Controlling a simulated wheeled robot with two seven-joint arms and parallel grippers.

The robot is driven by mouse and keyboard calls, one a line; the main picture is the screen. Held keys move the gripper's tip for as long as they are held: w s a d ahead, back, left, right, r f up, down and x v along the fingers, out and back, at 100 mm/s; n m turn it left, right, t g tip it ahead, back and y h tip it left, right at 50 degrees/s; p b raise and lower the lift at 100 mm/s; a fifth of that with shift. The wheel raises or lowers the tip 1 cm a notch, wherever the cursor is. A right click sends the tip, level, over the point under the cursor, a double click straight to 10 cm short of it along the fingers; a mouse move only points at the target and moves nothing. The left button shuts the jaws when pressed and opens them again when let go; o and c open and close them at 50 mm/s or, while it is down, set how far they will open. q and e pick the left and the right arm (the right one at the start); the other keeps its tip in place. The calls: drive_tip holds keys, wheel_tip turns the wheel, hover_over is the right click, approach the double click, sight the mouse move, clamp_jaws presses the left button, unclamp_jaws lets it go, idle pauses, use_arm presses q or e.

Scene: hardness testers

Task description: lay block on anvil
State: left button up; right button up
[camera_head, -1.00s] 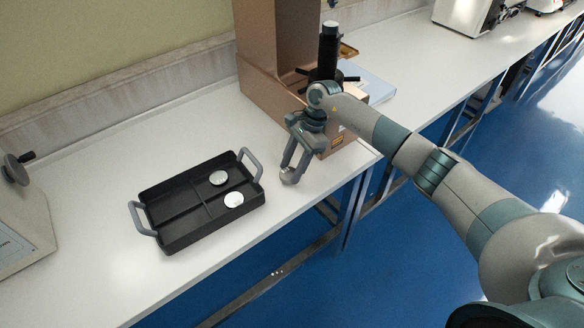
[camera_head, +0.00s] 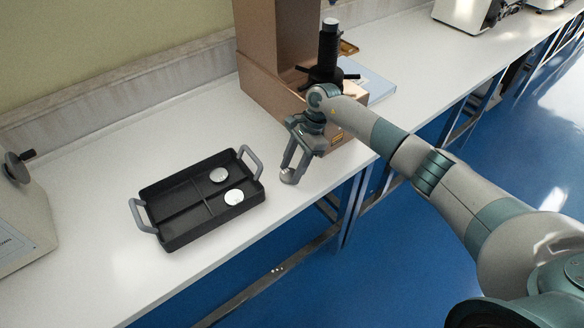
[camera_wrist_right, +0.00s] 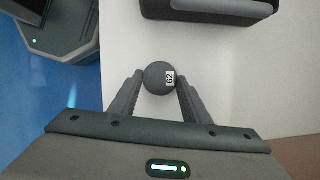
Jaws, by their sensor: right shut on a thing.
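My right gripper (camera_head: 289,174) is shut on a small round grey block (camera_head: 287,178), held between its fingertips just above or at the white bench top; I cannot tell whether it touches. In the right wrist view the block (camera_wrist_right: 157,78) sits between the two fingers (camera_wrist_right: 158,88) and bears a small white label with digits. A brown hardness tester (camera_head: 272,70) stands behind the gripper. Its black upright column (camera_head: 328,48) with a spoked handwheel has a pale round top (camera_head: 331,22), which seems to be the anvil. My left gripper is out of view.
A black tray (camera_head: 160,238) with grey handles and two silver discs (camera_head: 219,174) lies left of the gripper. Another tester (camera_head: 22,225) stands at the far left. A blue-grey flat item (camera_head: 375,86) lies beside the brown tester. The bench's front edge is close to my right arm.

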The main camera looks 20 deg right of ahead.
drive_tip(key=o, duration=1.3)
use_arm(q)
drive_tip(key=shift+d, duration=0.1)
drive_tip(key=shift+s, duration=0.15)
use_arm(e)
drive_tip(key=shift+r, duration=0.1)
drive_tip(key=shift+w+d+r, duration=0.1)
drive_tip(key=shift+d+r, duration=0.2)
drive_tip(key=shift+r, duration=0.25)
drive_tip(key=shift+d+r+b, duration=0.2)
drive_tip(key=shift+r+b, duration=0.1)
drive_tip(key=shift+r, duration=0.25)
drive_tip(key=shift+v, duration=0.75)
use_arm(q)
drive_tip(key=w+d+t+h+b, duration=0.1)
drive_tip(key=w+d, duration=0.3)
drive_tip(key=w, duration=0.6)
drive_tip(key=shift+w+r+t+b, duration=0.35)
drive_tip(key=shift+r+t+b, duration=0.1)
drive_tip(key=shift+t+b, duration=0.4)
use_arm(e)
drive_tip(key=v, duration=0.8)
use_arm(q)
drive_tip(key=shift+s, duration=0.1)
use_arm(e)
drive_tip(key=shift+a, duration=0.1)
